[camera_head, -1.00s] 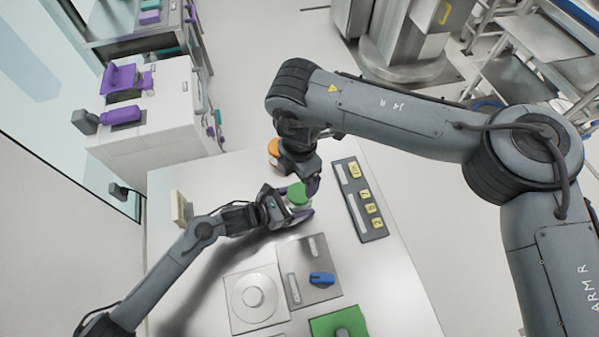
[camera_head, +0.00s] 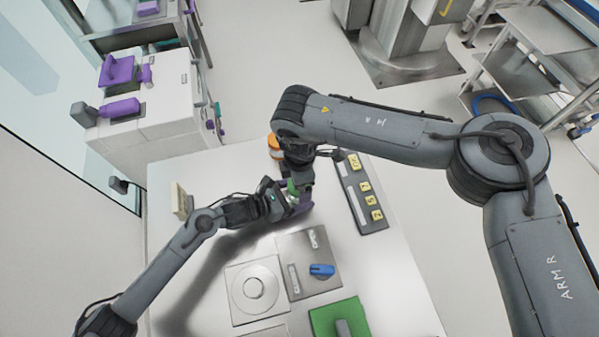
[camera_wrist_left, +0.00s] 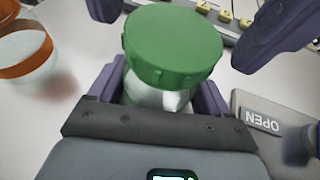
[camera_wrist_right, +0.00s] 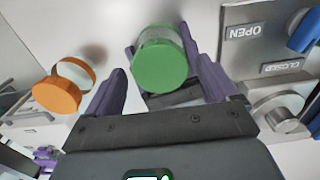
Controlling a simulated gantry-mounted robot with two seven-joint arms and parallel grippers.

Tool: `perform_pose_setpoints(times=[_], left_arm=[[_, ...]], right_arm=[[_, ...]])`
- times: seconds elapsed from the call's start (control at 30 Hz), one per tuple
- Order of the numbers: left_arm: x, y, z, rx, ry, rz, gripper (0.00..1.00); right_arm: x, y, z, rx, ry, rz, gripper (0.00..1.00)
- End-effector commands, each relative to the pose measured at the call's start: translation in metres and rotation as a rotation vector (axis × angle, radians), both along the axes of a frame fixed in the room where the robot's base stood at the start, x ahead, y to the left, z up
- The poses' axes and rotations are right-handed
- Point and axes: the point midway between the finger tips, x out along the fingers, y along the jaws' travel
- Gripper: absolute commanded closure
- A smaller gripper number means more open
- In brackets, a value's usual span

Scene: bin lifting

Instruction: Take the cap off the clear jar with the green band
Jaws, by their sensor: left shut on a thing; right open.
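The clear jar (camera_wrist_left: 160,97) with its green cap (camera_wrist_left: 172,45) stands in my left gripper (camera_wrist_left: 157,92), whose purple fingers are shut on the jar body below the cap. The cap is on the jar. Only a little green (camera_head: 292,188) shows in the head view, between my two grippers. My right gripper (camera_wrist_right: 162,72) is open, its fingers on either side of the green cap (camera_wrist_right: 160,68) in the right wrist view, with gaps visible beside it. The right fingers also show at the top of the left wrist view. The jar's green band is mostly hidden.
An orange-capped clear jar (camera_wrist_right: 57,95) stands close by, behind the grippers in the head view (camera_head: 274,143). A keypad strip (camera_head: 360,195) lies to the right. A panel with a blue handle (camera_head: 321,270), a round dial (camera_head: 254,288) and a green plate (camera_head: 340,317) lie nearer.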

Motion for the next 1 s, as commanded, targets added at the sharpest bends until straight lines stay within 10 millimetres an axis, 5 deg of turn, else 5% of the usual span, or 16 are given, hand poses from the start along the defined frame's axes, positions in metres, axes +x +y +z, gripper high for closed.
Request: perform_pose_setpoints(times=[0.43, 0.8, 1.0], left_arm=[[0.0, -0.0001, 0.0002, 0.0, 0.0, 0.0, 1.0], [0.0, -0.0001, 0.0002, 0.0, 0.0, 0.0, 1.0], [0.0, -0.0001, 0.0002, 0.0, 0.0, 0.0, 1.0]], right_arm=[[0.0002, 0.0001, -0.0092, 0.0, -0.001, 0.001, 0.13], [0.0001, 0.0001, -0.009, 0.0, -0.001, 0.001, 0.68], [0.0002, 0.0001, -0.0089, 0.0, -0.001, 0.08, 0.7]])
